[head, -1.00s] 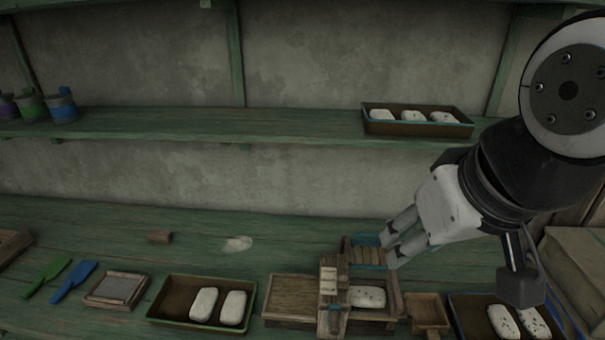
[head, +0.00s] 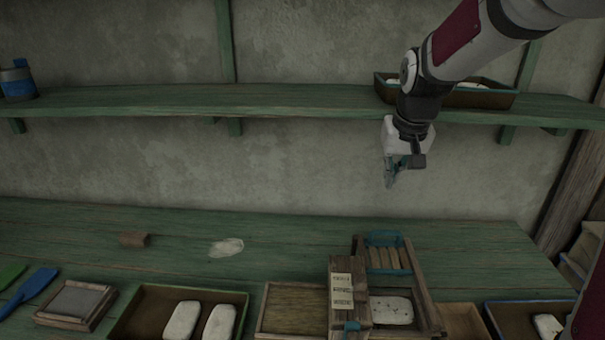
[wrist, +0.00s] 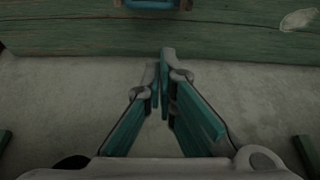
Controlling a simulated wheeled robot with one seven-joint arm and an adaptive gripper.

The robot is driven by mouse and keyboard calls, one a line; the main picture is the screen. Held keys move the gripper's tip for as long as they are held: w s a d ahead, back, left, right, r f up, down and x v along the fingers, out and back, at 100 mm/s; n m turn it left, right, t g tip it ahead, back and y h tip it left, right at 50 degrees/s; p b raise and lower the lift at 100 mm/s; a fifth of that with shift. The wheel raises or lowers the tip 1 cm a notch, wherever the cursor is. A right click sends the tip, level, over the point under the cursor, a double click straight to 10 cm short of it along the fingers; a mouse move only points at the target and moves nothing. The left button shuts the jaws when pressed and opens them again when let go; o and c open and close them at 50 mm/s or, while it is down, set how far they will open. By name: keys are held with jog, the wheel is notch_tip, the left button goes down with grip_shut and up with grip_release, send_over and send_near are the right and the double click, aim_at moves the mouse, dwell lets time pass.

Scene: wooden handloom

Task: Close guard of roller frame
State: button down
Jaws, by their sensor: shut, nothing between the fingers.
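The roller frame (head: 427,291) is a wooden frame at the front of the bench, right of centre. At its back is a slatted section of rollers, and a blue bar (head: 384,238), seemingly the guard, stands at its far end. Whether the guard is up or down is hard to tell. A speckled white bar (head: 391,310) lies inside the frame. My gripper (head: 390,184) is shut and empty, above and behind the frame, in front of the wall. In the wrist view its fingers (wrist: 163,55) meet, and the blue bar (wrist: 150,4) shows at the top edge, apart from them.
A wooden block with labels (head: 342,290) stands at the frame's left side. Trays with white bars (head: 127,322) stand left and right of it. A shelf (head: 290,100) with a tray (head: 490,99) is close above my gripper. The bench behind the frame is mostly clear.

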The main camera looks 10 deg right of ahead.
jog(key=s+d+x, duration=0.1)
jog(key=x, duration=1.4)
jog(key=shift+f+b, duration=0.45)
jog(key=shift+f, duration=0.05)
